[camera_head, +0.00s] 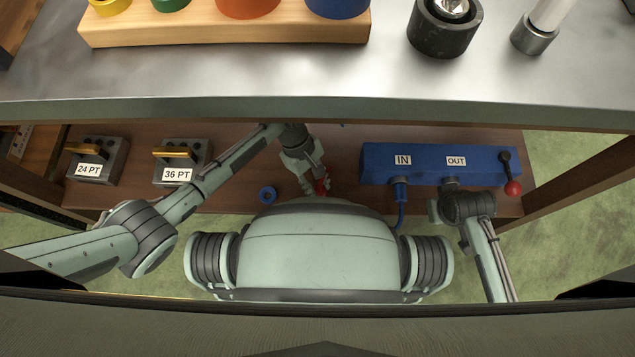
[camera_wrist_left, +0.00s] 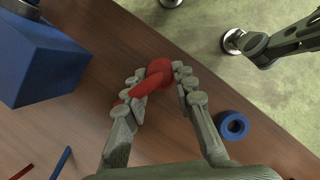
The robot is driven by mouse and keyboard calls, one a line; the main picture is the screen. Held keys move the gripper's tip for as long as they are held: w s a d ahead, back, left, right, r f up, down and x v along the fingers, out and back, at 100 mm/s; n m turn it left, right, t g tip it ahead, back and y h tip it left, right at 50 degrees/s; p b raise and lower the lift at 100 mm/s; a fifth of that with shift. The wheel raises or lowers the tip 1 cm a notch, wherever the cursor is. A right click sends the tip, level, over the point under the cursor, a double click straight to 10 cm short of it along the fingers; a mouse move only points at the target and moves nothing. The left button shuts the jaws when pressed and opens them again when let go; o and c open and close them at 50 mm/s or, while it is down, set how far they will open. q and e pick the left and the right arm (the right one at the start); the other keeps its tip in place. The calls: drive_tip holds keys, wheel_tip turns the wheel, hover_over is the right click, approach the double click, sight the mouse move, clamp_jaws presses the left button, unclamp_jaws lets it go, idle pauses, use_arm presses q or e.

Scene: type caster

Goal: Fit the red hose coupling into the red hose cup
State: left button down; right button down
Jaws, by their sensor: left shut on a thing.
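My left gripper (camera_head: 316,186) is over the brown lower shelf, in front of my body. In the left wrist view its fingers (camera_wrist_left: 160,80) are shut on a red rounded piece, the red hose coupling (camera_wrist_left: 158,72), with a red stem running to the lower left. The coupling also shows as a small red spot in the head view (camera_head: 322,187), partly covered by the fingers. I cannot make out a red hose cup in either view. My right arm shows at the right, but I see no right gripper fingers.
A blue box (camera_head: 380,162) with IN and OUT labels and a red-knobbed lever (camera_head: 512,188) stands right of the left gripper. A blue ring (camera_head: 268,194) lies near the shelf's front edge. Boxes marked 24 PT (camera_head: 92,169) and 36 PT (camera_head: 180,174) stand left. A metal bench top (camera_head: 230,85) overhangs the shelf.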

use_arm(q)
drive_tip(key=c, duration=1.2)
unclamp_jaws()
drive_tip(key=shift+o, duration=0.2)
drive_tip(key=v, duration=1.2)
